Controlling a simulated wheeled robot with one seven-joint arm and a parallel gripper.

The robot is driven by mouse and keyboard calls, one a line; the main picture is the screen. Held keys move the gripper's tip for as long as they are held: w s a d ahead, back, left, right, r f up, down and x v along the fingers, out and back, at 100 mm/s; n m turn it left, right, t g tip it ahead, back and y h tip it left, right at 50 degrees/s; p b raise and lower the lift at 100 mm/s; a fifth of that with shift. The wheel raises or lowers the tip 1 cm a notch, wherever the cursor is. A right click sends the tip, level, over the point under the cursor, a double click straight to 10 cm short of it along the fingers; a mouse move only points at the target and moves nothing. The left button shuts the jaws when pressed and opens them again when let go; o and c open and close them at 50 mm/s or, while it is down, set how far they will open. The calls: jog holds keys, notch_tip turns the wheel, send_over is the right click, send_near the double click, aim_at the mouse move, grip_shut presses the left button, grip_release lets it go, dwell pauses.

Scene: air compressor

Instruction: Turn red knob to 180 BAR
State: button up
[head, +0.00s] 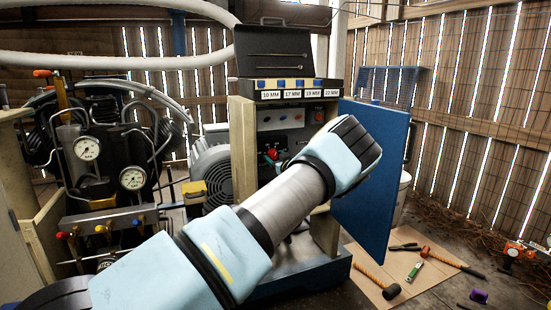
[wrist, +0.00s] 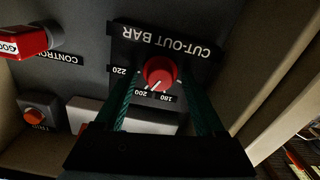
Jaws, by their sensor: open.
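The red knob (wrist: 160,72) sits on a black plate (wrist: 125,40) marked CUT-OUT BAR, which appears upside down in the wrist view. Its white pointer line aims down and slightly left, close to the 200 mark. The 220 mark is at the left and the 180 mark at the lower right. My gripper (wrist: 158,88) is open, with one green finger on each side of the knob. I cannot tell if either finger touches it.
A red control (wrist: 32,42) and an orange TRIP button (wrist: 38,113) are on the same panel at left. A wooden side wall borders the panel at right. In the head view a blue door (head: 372,175) stands open right of the cabinet, and tools lie on a board (head: 440,270).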

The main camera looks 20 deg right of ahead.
jog(key=shift+c, duration=0.4)
grip_shut()
jog(key=shift+f+b, duration=0.1)
jog(key=shift+b, duration=0.2)
jog(key=n+b, duration=0.4)
jog(key=b, duration=0.1)
jog(key=shift+f, duration=0.2)
jog(key=n+b, duration=0.4)
jog(key=shift+r, duration=0.1)
jog(key=shift+r+n+b, duration=0.1)
jog(key=shift+n+b, duration=0.75)
jog(key=shift+n, duration=0.05)
